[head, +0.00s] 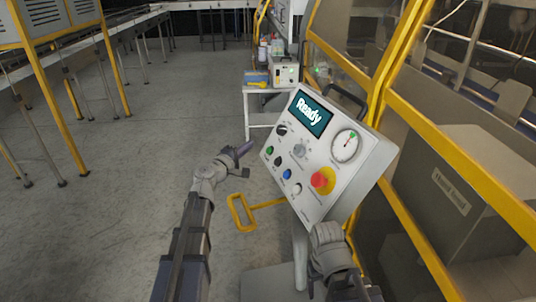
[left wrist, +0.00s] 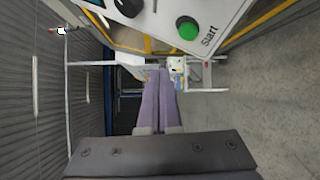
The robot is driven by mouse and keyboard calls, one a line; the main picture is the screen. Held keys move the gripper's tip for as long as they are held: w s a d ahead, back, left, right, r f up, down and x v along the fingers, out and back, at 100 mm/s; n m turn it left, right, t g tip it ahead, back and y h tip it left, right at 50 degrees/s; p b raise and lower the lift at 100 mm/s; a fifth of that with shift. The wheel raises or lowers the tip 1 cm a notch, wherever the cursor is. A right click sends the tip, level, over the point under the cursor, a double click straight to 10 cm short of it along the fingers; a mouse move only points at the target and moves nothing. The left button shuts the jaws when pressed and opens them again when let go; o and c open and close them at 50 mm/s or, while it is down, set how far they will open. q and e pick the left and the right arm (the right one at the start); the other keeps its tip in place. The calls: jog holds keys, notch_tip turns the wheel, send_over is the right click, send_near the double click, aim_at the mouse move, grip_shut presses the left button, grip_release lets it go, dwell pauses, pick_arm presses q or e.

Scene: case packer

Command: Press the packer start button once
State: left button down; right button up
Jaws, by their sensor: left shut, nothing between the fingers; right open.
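The packer control panel (head: 325,155) is a tilted light-grey box whose screen (head: 310,112) reads "Ready". The green start button (head: 270,150) is at the panel's left edge. In the left wrist view the green button (left wrist: 187,28) has the label "Start" beside it, above and right of my fingertips. My left gripper (head: 243,150) is shut and empty, just left of the panel's left edge and apart from the button. Its purple fingers show together in the left wrist view (left wrist: 159,75). My right gripper (head: 328,240) is open, low in front of the panel; its fingers are hard to make out.
The panel also has a red knob on yellow (head: 323,180), a gauge (head: 345,146), and black, blue and white controls. Yellow-framed guarding (head: 400,50) stands at right. A small white table (head: 262,105) stands behind. The floor (head: 120,200) at left is clear.

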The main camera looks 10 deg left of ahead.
aim_at(269, 150)
pick_arm(q)
jog(key=shift+w+d+f+b, duration=0.3)
jog(key=shift+w+d+f, duration=0.1)
jog(key=shift+d, duration=0.2)
jog(key=shift+w+d+f+b, duration=0.35)
jog(key=shift+d+f, duration=0.05)
jog(key=shift+d, duration=0.2)
jog(key=shift+w+d+f+b, duration=0.3)
jog(key=shift+w+d+f, duration=0.1)
jog(key=shift+d, duration=0.2)
jog(key=shift+d+f, duration=0.1)
dwell(0.8)
jog(key=shift+w+d+f, duration=0.1)
jog(key=shift+w+d, duration=0.1)
jog(key=shift+w+d+f+b, duration=0.2)
jog(key=shift+d+b, duration=0.1)
jog(key=shift+b, duration=0.15)
dwell(0.6)
jog(key=shift+s+a+r, duration=0.1)
jog(key=shift+r, duration=0.05)
dwell(0.3)
jog(key=shift+s+a+r+p, duration=0.25)
jog(key=shift+s+a+p, duration=0.05)
jog(key=shift+a+p, duration=0.15)
jog(key=shift+a+r, duration=0.1)
